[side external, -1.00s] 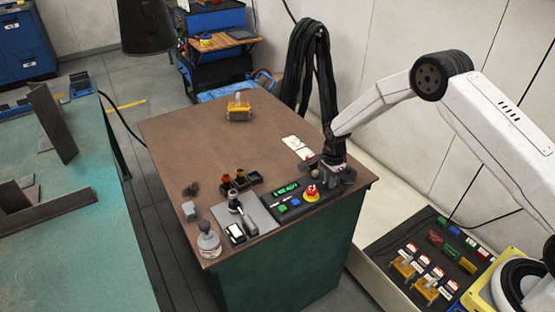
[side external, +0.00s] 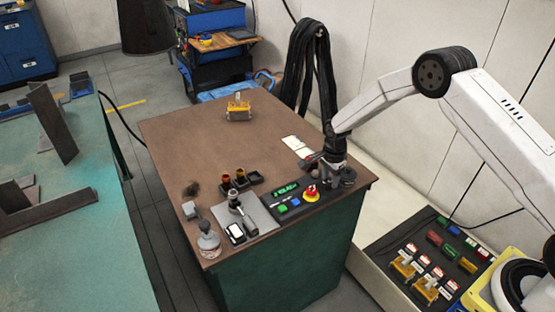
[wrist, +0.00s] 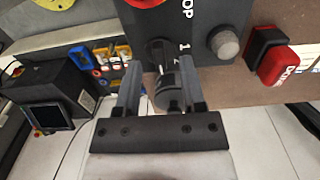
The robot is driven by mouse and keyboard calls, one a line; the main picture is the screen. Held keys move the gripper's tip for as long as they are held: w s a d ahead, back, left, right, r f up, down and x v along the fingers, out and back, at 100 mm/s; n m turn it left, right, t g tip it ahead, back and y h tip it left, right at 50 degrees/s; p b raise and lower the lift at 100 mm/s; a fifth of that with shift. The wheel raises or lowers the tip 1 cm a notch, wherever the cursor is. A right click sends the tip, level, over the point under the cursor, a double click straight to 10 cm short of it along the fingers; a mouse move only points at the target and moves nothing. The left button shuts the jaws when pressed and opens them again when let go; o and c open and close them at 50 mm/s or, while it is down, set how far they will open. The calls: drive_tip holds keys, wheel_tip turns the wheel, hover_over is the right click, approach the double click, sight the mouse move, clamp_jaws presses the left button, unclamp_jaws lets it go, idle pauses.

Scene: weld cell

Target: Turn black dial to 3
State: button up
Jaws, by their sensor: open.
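The black dial (wrist: 158,52) is on the dark control panel (wrist: 205,20) in the wrist view, with the white numbers 1 and 2 to its right. My gripper (wrist: 163,75) is open, with one finger on each side of the area just below the dial in the picture. A dark rounded part shows between the fingers; I cannot tell if it belongs to the dial. No contact is visible. The number 3 is not visible.
A grey knob (wrist: 223,43) and a red-and-black block (wrist: 275,55) are close by in the wrist view. The bench top's middle (side external: 200,140) is clear.

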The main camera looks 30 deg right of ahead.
sight(330, 183)
drive_tip(key=shift+r, duration=3.4)
drive_tip(key=s+a+r+n+t, duration=0.1)
drive_tip(key=s+r+n, duration=0.2)
drive_tip(key=s+n, duration=0.3)
drive_tip(key=s+a+r+n, duration=0.1)
drive_tip(key=s+r+n, duration=0.3)
drive_tip(key=s, duration=0.6)
drive_tip(key=s+a+r+n+t, duration=0.1)
drive_tip(key=s+r+n, duration=0.3)
drive_tip(key=s+n, duration=0.4)
drive_tip(key=shift+s+a+r+t, duration=0.25)
drive_tip(key=shift+s+a+t, duration=0.05)
drive_tip(key=shift+s+a, duration=0.2)
drive_tip(key=shift+w, duration=0.1)
